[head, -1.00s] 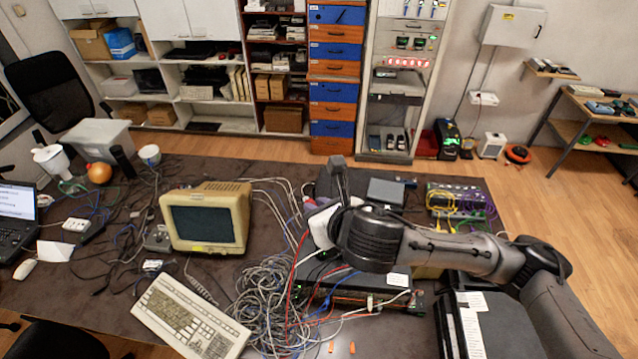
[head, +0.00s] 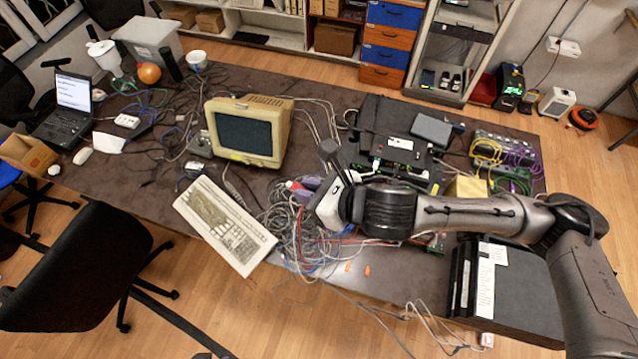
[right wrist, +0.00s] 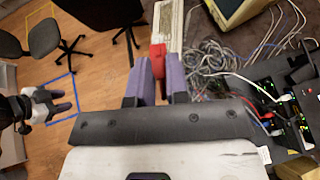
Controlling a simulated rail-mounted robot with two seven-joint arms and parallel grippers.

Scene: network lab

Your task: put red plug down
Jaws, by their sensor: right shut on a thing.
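My right gripper (right wrist: 157,84) is shut on the red plug (right wrist: 157,59), which sits between its two purple fingertips in the right wrist view. In the head view my right gripper (head: 301,187) hangs over the tangle of grey cables, right of the old monitor, and the plug is too small there to make out well. My left gripper (right wrist: 62,102) shows at the left edge of the right wrist view, over the floor, with its purple fingers apart and nothing between them. It is not in the head view.
The beige monitor (head: 250,132) and keyboard (head: 224,225) stand left of the right gripper. A cable tangle (head: 290,225) lies beneath it. Network boxes with cables (head: 490,160) are to the right. The dark desk (head: 330,88) has bare patches behind the monitor.

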